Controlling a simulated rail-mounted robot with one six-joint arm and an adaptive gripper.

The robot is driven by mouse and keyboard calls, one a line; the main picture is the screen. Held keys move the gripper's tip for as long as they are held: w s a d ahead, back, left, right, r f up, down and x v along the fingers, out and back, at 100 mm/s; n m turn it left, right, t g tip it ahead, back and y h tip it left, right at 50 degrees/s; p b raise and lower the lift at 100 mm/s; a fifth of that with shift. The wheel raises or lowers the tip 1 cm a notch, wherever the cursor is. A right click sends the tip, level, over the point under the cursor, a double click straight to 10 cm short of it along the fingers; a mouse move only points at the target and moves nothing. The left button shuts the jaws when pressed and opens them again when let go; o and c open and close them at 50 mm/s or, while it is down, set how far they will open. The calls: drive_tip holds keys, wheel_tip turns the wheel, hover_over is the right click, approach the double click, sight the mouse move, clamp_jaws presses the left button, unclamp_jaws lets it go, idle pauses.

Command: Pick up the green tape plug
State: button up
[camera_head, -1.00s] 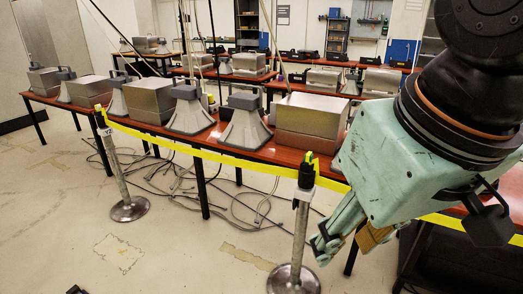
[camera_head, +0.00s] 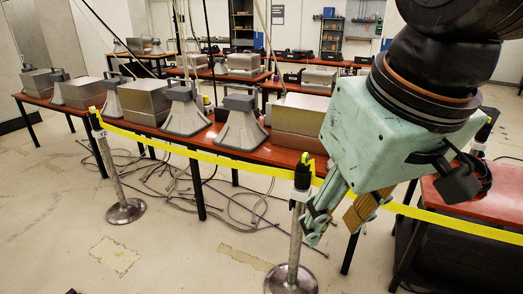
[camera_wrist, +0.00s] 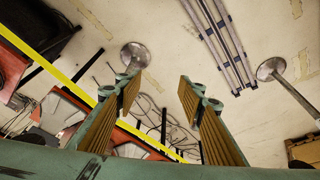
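Yellow barrier tape (camera_head: 225,161) runs between posts in front of the tables. A black post head (camera_head: 303,176) with a yellow-green tape end (camera_head: 306,160) on top stands left of my gripper; another black head (camera_head: 97,121) is at the far left. I cannot tell which piece is the green tape plug. My gripper (camera_head: 332,226), light green with tan pads, points downward, right of the middle post. In the wrist view my gripper (camera_wrist: 157,88) is open, with nothing between its fingers. The tape (camera_wrist: 62,78) crosses the left of that view.
Red tables (camera_head: 235,150) with grey metal boxes and horn-shaped devices stand behind the tape. Cables lie on the floor under them. A red-topped table (camera_head: 485,205) is at the right. The middle post's base (camera_head: 291,280) and left post's base (camera_head: 126,211) stand on open floor.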

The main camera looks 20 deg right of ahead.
drive_tip(key=w+d+r+n+p, duration=0.1)
drive_tip(key=w+r, duration=0.1)
drive_tip(key=w, duration=0.3)
drive_tip(key=w+d+r+p, duration=0.1)
drive_tip(key=w+r+p, duration=0.1)
drive_tip(key=w+r, duration=0.15)
drive_tip(key=n+g+p, duration=0.4)
drive_tip(key=n+p, duration=0.4)
drive_tip(key=p, duration=0.8)
hover_over(305, 155)
wheel_tip(305, 155, down, 17)
drive_tip(key=shift+f, duration=0.2)
drive_tip(key=shift+f, duration=0.1)
drive_tip(key=shift+f, duration=4.2)
drive_tip(key=shift+f, duration=0.1)
